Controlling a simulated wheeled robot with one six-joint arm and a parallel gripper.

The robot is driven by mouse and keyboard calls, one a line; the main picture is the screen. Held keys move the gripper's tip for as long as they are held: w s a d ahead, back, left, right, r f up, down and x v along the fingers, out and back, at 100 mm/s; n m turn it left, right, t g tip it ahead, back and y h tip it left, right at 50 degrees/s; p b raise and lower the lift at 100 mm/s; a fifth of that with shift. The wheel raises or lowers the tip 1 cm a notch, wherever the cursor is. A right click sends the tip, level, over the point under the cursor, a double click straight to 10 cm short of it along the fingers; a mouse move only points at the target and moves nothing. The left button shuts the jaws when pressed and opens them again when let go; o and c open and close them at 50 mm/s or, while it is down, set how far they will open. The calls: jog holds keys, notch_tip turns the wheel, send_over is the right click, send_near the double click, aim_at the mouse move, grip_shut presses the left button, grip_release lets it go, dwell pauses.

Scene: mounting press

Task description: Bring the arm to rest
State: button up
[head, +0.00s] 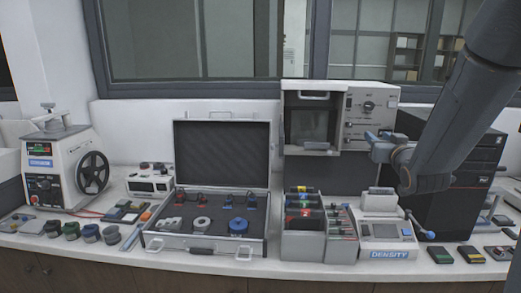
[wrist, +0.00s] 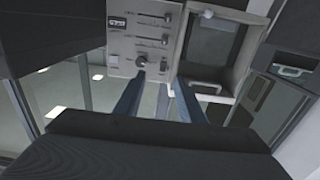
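My gripper (head: 372,138) is raised in front of the mounting press (head: 367,104), near the lower right of its control panel. In the wrist view the two blue fingers of my gripper (wrist: 159,82) stand apart with nothing between them, so it is open and empty. Beyond the fingertips the same view shows the press panel (wrist: 152,20) with a round knob and sliders, and the press's window door (wrist: 212,48). I cannot tell whether the fingers touch the press; a gap seems to show. My arm comes in from the upper right.
Below my gripper stand the density balance (head: 384,233) and grey bins (head: 303,240). A black tower (head: 458,185) is behind my arm. An open case (head: 205,246) with tools lies mid-bench; a machine with a handwheel (head: 62,165) stands left.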

jog(key=s+a+f+g+b, duration=0.2)
jog(key=s+a+f+g, duration=0.15)
jog(key=f, duration=0.45)
jog(key=s+a+f+g+b, duration=0.2)
jog(key=s+a+f+g, duration=0.15)
jog(key=f, duration=0.35)
jog(key=s+a+f+g+b, duration=0.25)
jog(key=s+f, duration=0.25)
jog(key=f, duration=0.3)
jog(key=s+a+f+g+b, duration=0.1)
jog(key=s+a+f+g, duration=0.1)
jog(key=s, duration=0.4)
jog(key=s+a+f+g+b, duration=0.1)
jog(key=s+a+f+g, duration=0.1)
jog(key=s, duration=0.4)
jog(key=s+a+f+g+y+b, duration=0.1)
jog(key=s+a+f+g, duration=0.2)
jog(key=s+f+g, duration=0.1)
jog(key=s+f, duration=0.1)
jog(key=s, duration=0.1)
jog(key=shift+s+f+n, duration=0.3)
jog(key=shift+s+n, duration=0.05)
jog(key=shift+n, duration=0.05)
jog(key=shift+c, duration=0.6)
